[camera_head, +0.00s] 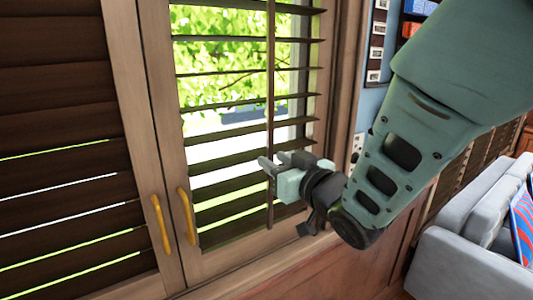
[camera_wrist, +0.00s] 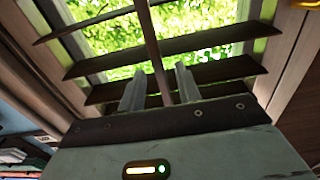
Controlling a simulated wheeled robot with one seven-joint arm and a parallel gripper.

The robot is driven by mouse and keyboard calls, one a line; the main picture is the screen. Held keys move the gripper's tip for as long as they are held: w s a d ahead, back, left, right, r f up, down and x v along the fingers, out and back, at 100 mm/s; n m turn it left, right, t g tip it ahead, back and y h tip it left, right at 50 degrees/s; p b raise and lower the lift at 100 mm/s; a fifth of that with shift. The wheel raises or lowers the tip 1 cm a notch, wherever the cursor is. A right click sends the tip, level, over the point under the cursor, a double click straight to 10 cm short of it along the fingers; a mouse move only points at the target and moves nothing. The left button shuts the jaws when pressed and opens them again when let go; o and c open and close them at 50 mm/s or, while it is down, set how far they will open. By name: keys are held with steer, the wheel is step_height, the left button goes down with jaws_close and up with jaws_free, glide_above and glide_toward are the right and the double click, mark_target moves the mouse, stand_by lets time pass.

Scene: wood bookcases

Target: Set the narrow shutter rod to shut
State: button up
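The narrow shutter rod (camera_head: 270,90) runs upright down the front of the right shutter panel. That panel's slats (camera_head: 240,128) are tilted open, with green leaves and daylight showing between them. My gripper (camera_head: 274,165) is at the lower part of the rod. In the wrist view, the rod (camera_wrist: 152,40) passes between the two fingers of my gripper (camera_wrist: 160,88), with a gap on both sides. The fingers are open, and I cannot tell whether either touches the rod. The rod's lower end shows below my gripper in the head view.
The left shutter panel (camera_head: 60,120) has nearly closed slats with thin bright gaps. Yellow handles (camera_head: 186,216) (camera_head: 161,224) sit on the meeting frames. A grey sofa (camera_head: 465,245) with a striped cushion (camera_head: 523,228) stands at the lower right, and shelving is at the upper right.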

mark_target(272, 138)
steer(key=shift+w, duration=0.15)
jaws_close()
steer(key=shift+w+a+r+p, duration=0.15)
steer(key=shift+w+r+p, duration=0.1)
steer(key=shift+r, duration=0.55)
steer(key=shift+w+a+r+p, duration=0.15)
steer(key=shift+r+p, duration=0.05)
steer(key=shift+r, duration=0.55)
steer(key=shift+w+a+r+p, duration=0.15)
steer(key=shift+w+r+p, duration=0.1)
steer(key=shift+r, duration=0.55)
jaws_free()
steer(key=shift+s+f, duration=0.1)
steer(key=shift+f, duration=0.05)
